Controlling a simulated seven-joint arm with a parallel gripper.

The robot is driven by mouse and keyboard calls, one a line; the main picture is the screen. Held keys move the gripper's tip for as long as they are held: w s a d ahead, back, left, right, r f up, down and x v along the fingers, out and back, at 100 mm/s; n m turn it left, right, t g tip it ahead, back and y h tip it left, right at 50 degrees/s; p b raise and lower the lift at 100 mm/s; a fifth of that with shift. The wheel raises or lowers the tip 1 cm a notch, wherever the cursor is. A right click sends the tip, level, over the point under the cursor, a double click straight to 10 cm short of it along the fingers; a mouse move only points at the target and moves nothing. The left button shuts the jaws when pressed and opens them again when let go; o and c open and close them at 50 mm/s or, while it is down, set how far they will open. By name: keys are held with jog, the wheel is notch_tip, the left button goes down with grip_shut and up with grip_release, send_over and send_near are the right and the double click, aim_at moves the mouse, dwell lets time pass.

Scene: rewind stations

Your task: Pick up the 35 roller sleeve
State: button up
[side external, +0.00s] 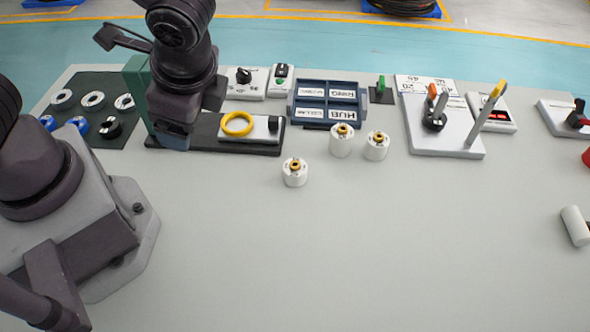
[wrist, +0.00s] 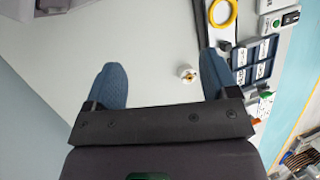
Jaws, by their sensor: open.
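Three white cylindrical sleeves with orange-and-dark tops stand upright on the table in the side view: a front-left one (side external: 295,174), a middle one (side external: 341,143) and a right one (side external: 377,148). Their size numbers are too small to read, so I cannot tell which is the 35. In the wrist view, my gripper (wrist: 160,64) is open, its blue fingers wide apart with nothing between them in grip. One white sleeve (wrist: 187,74) shows beyond the fingers, nearer the right finger. In the side view my arm is left of the sleeves.
A dark station holds a yellow ring (side external: 237,124). A blue labelled tray (side external: 328,104) stands behind the sleeves, and a grey board with upright handles (side external: 447,140) stands to the right. A white cylinder (side external: 575,226) lies at the right edge. The front table is clear.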

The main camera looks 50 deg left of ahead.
aim_at(293, 173)
jog(key=d+f+m+t+y, duration=0.1)
jog(key=d+f+m+t, duration=0.1)
jog(key=f+m, duration=0.2)
jog(key=w+d+f+m+t+y, duration=0.1)
jog(key=d+f+m+t+y, duration=0.1)
jog(key=f+m, duration=0.3)
jog(key=d+f+m+t+y, duration=0.1)
jog(key=f+m+t+y, duration=0.1)
jog(key=f+m, duration=0.3)
jog(key=shift+w+d+f+m+t, duration=0.15)
jog(key=shift+w+d+m+t, duration=0.3)
jog(key=shift+t, duration=0.35)
jog(key=m+t, duration=0.1)
jog(key=w+d+f+m, duration=0.1)
jog(key=d+f+m+t+h, duration=0.1)
jog(key=shift+w+d+f+m+t, duration=0.1)
jog(key=shift+w+f+m+t, duration=0.15)
jog(key=shift+t, duration=0.05)
jog(key=shift+w+d+r+m+t+h, duration=0.25)
jog(key=shift+w+d+m+t+h, duration=0.4)
jog(key=shift+w+d, duration=0.3)
jog(key=shift+w, duration=0.3)
jog(key=x, duration=1.2)
jog(key=shift+w, duration=0.2)
jog(key=c, duration=1)
